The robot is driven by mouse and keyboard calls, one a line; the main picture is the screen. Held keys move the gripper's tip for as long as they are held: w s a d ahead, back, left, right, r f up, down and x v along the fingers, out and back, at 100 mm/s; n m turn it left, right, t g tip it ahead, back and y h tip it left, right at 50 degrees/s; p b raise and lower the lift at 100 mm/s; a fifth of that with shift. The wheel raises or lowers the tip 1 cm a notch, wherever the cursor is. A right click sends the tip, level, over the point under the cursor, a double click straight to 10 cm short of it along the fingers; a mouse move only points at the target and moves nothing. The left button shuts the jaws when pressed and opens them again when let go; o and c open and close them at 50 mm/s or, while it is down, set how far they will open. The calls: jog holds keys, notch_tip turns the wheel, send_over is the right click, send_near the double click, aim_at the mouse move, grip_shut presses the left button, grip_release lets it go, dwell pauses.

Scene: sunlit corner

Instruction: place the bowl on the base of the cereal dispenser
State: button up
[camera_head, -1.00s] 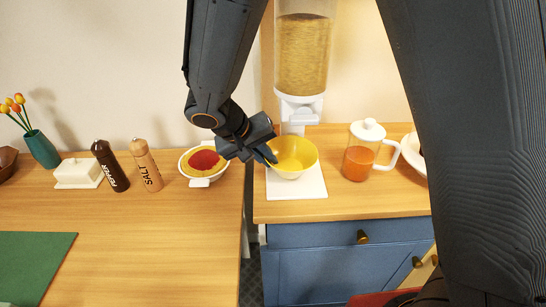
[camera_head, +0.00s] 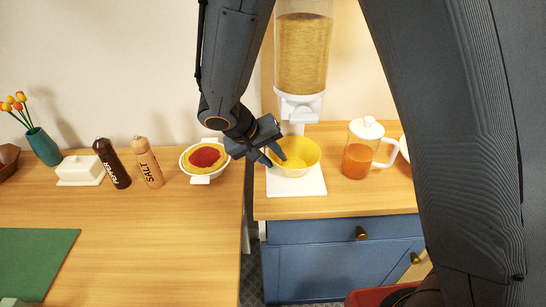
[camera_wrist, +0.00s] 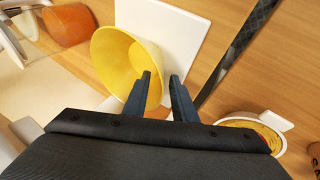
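The bowl (camera_head: 300,158), yellow inside with a pale outside, sits upright on the white base (camera_head: 312,187) of the cereal dispenser (camera_head: 303,55), below its spout. In the wrist view the bowl (camera_wrist: 112,55) and the flat white base (camera_wrist: 180,35) show again. My gripper (camera_head: 275,157) is at the bowl's left rim. In the wrist view its two fingers (camera_wrist: 161,82) are spread apart, one over the bowl's inside and one outside the rim, with a gap around the wall. The gripper hides part of the bowl's left side.
A jug of orange drink (camera_head: 358,158) stands right of the dispenser. A white dish with red and yellow food (camera_head: 203,160) stands left of my gripper. Salt (camera_head: 147,163) and pepper (camera_head: 112,165) mills and a butter dish (camera_head: 80,170) stand farther left. A gap separates the two counters.

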jog(key=b+v, duration=0.2)
jog(key=v, duration=1)
jog(key=shift+r, duration=0.1)
